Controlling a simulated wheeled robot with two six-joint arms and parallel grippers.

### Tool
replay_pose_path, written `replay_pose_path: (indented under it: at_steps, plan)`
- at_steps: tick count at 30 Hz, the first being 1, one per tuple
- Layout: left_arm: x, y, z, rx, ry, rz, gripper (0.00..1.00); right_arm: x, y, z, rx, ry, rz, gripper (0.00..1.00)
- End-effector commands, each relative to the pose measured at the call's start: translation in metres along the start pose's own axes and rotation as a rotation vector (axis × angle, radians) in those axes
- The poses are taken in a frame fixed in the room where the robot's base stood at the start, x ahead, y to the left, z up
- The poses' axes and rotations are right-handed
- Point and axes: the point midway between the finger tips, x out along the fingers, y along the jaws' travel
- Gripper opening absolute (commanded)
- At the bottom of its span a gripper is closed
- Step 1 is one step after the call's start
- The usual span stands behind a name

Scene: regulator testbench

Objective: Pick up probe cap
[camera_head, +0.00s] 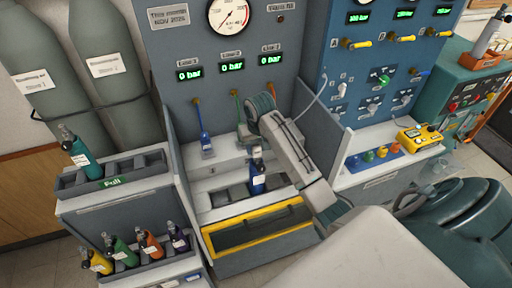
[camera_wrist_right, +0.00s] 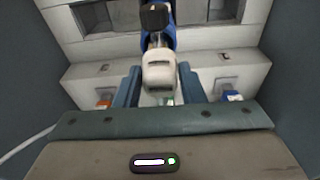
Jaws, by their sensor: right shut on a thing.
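My right gripper (camera_wrist_right: 160,85) has its two blue-grey fingers on either side of a white rounded piece, which appears to be the probe cap (camera_wrist_right: 158,70), and is shut on it. In the head view the right gripper (camera_head: 246,136) is at the middle channel of the testbench, and the cap cannot be made out there. A blue bottle (camera_head: 258,184) with a dark top stands in the bench tray just below the gripper; its black top (camera_wrist_right: 154,17) shows beyond the cap in the wrist view. My left gripper is not in view.
A blue hose fitting (camera_head: 205,142) hangs left of the gripper. The bench tray (camera_head: 222,213) sits above a yellow-framed drawer (camera_head: 258,235). A rack (camera_head: 120,182) labelled "Full" holds a teal bottle (camera_head: 79,155). Several coloured bottles stand below it. Side walls flank the bench.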

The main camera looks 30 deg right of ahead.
Motion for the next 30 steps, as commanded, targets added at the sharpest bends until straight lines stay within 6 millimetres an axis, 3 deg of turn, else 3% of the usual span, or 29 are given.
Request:
replay_pose_path:
  at_steps: [10, 18, 24, 30]
  plan:
    - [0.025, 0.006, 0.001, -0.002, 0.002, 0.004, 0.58, -0.032, 0.001, -0.005, 0.001, 0.007, 0.001, 0.12]
    - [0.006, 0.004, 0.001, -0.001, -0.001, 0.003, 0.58, -0.048, 0.027, 0.044, -0.002, 0.001, 0.006, 0.12]
    - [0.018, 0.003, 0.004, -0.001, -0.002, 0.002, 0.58, -0.055, 0.051, 0.093, -0.004, 0.002, 0.008, 0.12]
    - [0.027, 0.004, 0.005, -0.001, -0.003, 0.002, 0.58, -0.063, 0.064, 0.118, -0.002, 0.003, 0.005, 0.12]
